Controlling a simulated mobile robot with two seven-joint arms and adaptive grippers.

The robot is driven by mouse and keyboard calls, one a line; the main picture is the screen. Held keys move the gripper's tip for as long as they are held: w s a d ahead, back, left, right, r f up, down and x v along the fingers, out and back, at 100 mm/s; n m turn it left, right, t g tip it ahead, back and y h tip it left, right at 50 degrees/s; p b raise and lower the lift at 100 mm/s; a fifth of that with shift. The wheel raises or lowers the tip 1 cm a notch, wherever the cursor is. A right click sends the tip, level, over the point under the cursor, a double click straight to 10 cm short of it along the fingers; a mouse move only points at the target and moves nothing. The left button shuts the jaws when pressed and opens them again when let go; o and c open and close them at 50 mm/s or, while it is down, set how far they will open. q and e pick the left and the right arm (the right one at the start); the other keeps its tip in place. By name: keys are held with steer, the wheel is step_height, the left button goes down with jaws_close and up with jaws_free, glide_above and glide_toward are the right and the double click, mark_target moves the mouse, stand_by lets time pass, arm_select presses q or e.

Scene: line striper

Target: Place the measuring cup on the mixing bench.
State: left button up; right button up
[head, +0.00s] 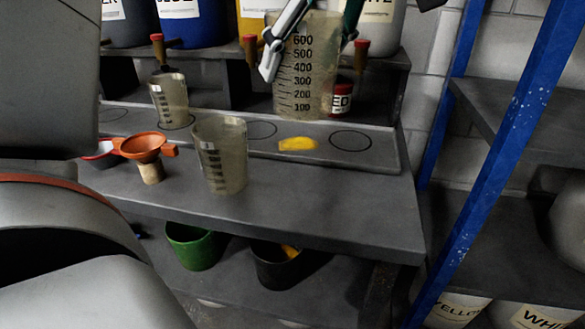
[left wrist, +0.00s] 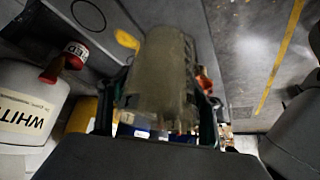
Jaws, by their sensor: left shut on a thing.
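A clear measuring cup (head: 305,85) with a printed scale is held nearly upright, high over the back of the grey mixing bench (head: 330,205). My left gripper (head: 310,42) is shut on it, one finger on each side. The cup (left wrist: 160,75) also fills the middle of the left wrist view, between the fingers of my left gripper (left wrist: 160,100). A second measuring cup (head: 220,160) stands on the bench, and a third (head: 170,98) stands on the raised tray (head: 225,128). My right gripper is not in view.
An orange funnel (head: 146,148) stands at the bench's left. A yellow spill (head: 298,144) lies on the tray. A red-labelled container (head: 343,97) stands behind. A blue post (head: 500,150) rises at right. Green (head: 192,247) and black (head: 274,265) buckets sit below. The bench's right half is clear.

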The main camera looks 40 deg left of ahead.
arm_select(q)
step_height(320, 180, down, 19)
steer(key=b, duration=0.9)
steer(key=shift+w+b, duration=0.15)
steer(key=shift+b, duration=0.15)
steer(key=shift+r, duration=0.1)
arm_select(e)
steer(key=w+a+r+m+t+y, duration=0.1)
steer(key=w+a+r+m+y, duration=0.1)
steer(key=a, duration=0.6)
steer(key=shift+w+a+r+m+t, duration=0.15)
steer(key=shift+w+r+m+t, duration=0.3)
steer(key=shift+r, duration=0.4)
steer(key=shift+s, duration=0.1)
arm_select(q)
steer(key=o, duration=1.1)
steer(key=shift+f, duration=0.2)
